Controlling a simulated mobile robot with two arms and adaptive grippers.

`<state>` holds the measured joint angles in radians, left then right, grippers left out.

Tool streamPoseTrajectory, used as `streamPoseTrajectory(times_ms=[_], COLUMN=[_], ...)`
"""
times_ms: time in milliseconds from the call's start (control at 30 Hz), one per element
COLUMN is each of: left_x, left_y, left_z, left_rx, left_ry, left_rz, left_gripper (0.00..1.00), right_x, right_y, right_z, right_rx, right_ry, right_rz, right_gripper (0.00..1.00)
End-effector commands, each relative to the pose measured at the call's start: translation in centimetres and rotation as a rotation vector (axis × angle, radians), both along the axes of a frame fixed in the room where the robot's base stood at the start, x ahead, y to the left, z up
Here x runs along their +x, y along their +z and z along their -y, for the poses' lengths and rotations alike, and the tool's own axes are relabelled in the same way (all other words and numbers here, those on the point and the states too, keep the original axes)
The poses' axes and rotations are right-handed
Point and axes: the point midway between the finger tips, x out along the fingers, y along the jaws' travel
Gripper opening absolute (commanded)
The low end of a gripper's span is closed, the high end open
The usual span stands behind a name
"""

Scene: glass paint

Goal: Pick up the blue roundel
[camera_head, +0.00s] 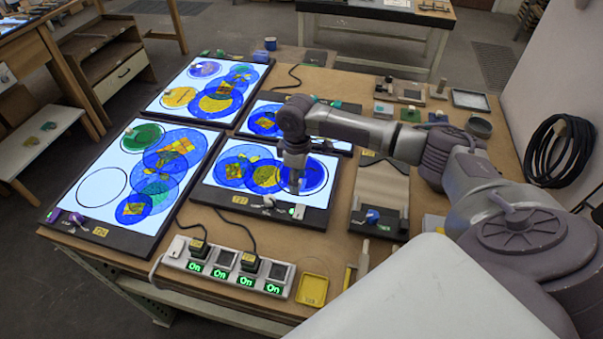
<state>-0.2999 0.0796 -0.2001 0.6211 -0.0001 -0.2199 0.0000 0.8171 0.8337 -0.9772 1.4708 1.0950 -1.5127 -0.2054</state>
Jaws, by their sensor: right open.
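My right arm reaches in from the right, and my right gripper (294,186) points down over the front right light panel (222,195). It is open, and its fingertips are small in the picture. Below and beside it a blue roundel (313,176) lies at the right end of that panel, partly hidden by the gripper. I cannot tell whether the fingers touch it. More blue roundels with yellow parts overlap to its left, such as one at the panel's left side (231,172). My left gripper is out of view.
Other lit panels hold blue, green and yellow roundels: front left (90,215), back left (160,107) and back middle (246,128). A power strip (175,254) and a yellow tray (313,291) lie at the front. A grey board (381,190) stands right of the panel.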

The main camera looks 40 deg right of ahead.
Motion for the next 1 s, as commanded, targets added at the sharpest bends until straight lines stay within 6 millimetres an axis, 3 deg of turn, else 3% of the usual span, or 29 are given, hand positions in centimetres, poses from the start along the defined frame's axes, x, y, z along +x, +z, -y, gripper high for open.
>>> streamPoseTrajectory(times_ms=[33,300,333,767,1000], left_x=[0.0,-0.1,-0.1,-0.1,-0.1], left_y=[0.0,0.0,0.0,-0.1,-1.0], left_z=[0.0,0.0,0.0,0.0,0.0], left_rx=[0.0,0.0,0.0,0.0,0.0], left_ry=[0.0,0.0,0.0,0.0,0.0], left_rz=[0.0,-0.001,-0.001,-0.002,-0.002], left_gripper=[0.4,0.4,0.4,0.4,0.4], right_x=[0.0,0.0,0.0,0.0,0.1], right_y=[0.0,0.0,0.0,0.3,2.7], right_z=[0.0,0.0,0.0,0.0,0.0], right_rx=[0.0,0.0,0.0,0.0,0.002], right_ry=[0.0,0.0,0.0,-0.001,-0.001], right_rz=[0.0,0.0,0.0,0.001,0.005], right_gripper=[0.47,0.02,0.0,0.0,0.0])
